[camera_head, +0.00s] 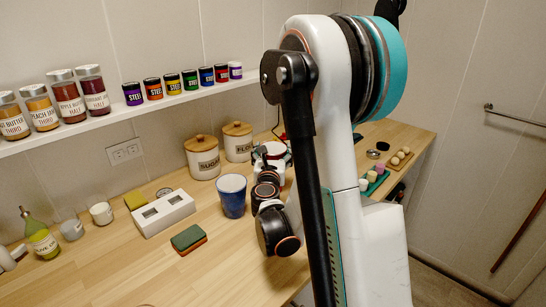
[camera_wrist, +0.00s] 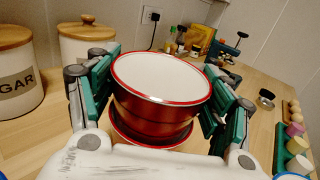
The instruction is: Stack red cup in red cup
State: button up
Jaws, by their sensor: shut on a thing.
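A red cup (camera_wrist: 160,112) with a white inside and a red rim is upright between the two green-padded fingers of my gripper (camera_wrist: 162,85) in the wrist view. My gripper is shut on its sides. Just below it a second red rim (camera_wrist: 150,143) shows, seemingly of another red cup. The upper cup hides most of it, so I cannot tell whether the upper cup sits inside it or hovers above it. In the head view, my arm largely hides the gripper (camera_head: 272,158) and the red cups.
Sugar (camera_head: 202,158) and flour (camera_head: 238,142) canisters stand behind the gripper near the wall. A blue cup (camera_head: 232,196) stands to its left. A white toaster-like block (camera_head: 164,213) and a sponge (camera_head: 188,239) lie further left. A tray of small items (camera_head: 374,180) is at right.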

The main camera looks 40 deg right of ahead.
jog(key=shift+f+b, duration=0.35)
jog(key=shift+f, duration=0.05)
jog(key=shift+f+b, duration=0.25)
jog(key=shift+b, duration=0.05)
jog(key=shift+s, duration=0.1)
jog(key=o, duration=0.7)
jog(key=shift+r, duration=0.15)
